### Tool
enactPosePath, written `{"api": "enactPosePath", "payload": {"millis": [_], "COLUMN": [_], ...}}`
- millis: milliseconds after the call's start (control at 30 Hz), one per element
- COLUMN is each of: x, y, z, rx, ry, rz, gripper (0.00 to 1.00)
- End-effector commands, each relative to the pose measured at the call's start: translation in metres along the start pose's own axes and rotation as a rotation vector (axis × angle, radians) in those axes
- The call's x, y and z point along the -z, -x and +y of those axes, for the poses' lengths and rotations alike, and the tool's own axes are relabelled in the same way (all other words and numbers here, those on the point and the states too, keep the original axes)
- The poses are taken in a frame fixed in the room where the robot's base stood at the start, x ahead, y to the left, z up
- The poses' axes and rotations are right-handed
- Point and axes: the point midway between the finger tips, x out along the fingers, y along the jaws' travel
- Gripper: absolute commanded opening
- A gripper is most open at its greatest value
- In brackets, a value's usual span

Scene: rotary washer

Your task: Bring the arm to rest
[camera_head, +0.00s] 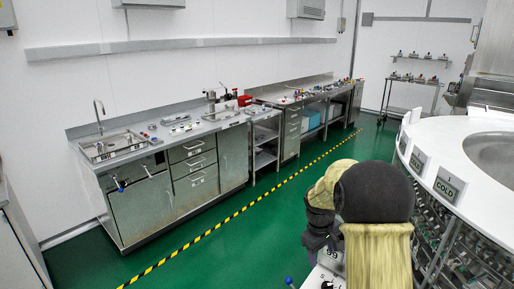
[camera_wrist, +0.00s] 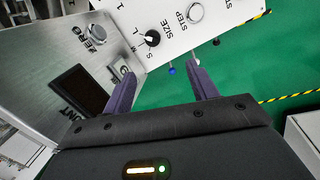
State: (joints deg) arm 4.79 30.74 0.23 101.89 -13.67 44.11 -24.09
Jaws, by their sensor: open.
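My gripper (camera_wrist: 161,92) is in the wrist view with its two purple-grey fingers apart and nothing between them. Beyond the fingertips is a white control panel (camera_wrist: 222,10) with a black knob marked SIZE and a round button marked STEP. A metal panel (camera_wrist: 62,40) with a ZERO button and a dark screen (camera_wrist: 79,91) lies to the left, close to the left finger. I cannot tell whether the finger touches it. In the head view my arm (camera_head: 375,205) is bent at the lower right, and the gripper's fingers are hidden there.
The white rotary table (camera_head: 460,125) with a COLD sign (camera_head: 449,187) stands close to the right of my arm. A steel counter with a sink (camera_head: 113,148) runs along the left wall. Green floor (camera_head: 240,235) with a yellow-black line lies open between them.

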Motion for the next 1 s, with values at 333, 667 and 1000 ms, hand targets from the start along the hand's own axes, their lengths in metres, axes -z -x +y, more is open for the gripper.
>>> {"api": "enactPosePath", "payload": {"millis": [333, 667, 1000], "x": [-0.072, -0.143, -0.148], "y": [0.041, 0.051, 0.050], "z": [-0.090, -0.155, -0.159], "rx": [0.064, 0.116, 0.120], "ry": [-0.271, -0.508, -0.526], "rz": [0.130, 0.210, 0.213], "gripper": [0.58, 0.58, 0.58]}}
